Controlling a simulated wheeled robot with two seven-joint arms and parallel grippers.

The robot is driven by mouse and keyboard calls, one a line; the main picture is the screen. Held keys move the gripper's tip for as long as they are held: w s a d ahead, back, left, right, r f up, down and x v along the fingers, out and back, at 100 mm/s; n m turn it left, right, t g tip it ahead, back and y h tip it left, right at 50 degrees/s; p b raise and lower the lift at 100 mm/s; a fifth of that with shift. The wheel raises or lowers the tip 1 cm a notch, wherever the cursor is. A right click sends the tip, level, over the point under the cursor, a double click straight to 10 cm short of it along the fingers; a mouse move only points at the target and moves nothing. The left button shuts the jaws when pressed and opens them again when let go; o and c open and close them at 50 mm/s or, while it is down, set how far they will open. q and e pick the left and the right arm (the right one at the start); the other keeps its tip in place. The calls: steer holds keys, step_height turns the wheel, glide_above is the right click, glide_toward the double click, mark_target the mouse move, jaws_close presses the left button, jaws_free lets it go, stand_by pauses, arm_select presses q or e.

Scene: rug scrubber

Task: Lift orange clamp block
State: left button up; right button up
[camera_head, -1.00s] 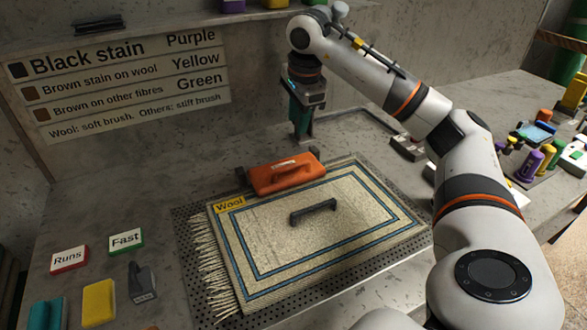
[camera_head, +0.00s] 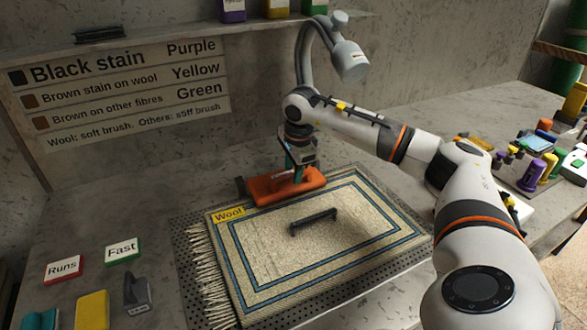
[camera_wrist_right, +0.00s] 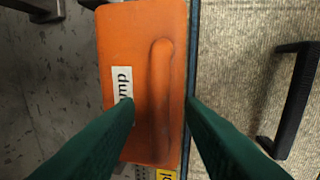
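The orange clamp block (camera_head: 272,189) lies along the far edge of the cream rug (camera_head: 270,236), near the yellow "Wool" label. In the right wrist view the clamp block (camera_wrist_right: 152,40) shows a raised ridge handle and a partly covered white label. My right gripper (camera_head: 298,174) is above the block, fingers pointing down. In the wrist view the right gripper (camera_wrist_right: 160,105) is open, its two green fingers apart on either side of the ridge. Whether they touch the block I cannot tell. My left gripper is out of view.
A dark handle (camera_head: 313,221) stands on the rug. A desk lamp (camera_head: 349,60) rises behind my right arm. "Runs" (camera_head: 65,268) and "Fast" (camera_head: 122,250) signs stand at left. Purple bottles (camera_head: 538,166) and other items crowd the right of the bench.

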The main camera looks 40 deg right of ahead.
steer(key=shift+f, duration=0.15)
steer(key=shift+c, duration=0.4)
jaws_close()
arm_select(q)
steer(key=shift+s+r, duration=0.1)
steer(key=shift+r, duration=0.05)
arm_select(e)
steer(key=shift+w, duration=0.15)
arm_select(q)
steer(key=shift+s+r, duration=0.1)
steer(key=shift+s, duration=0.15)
arm_select(e)
steer(key=shift+r, duration=0.25)
arm_select(q)
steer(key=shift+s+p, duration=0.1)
steer(key=shift+p, duration=0.2)
arm_select(e)
steer(key=shift+w+d+r, duration=0.1)
steer(key=shift+w, duration=0.05)
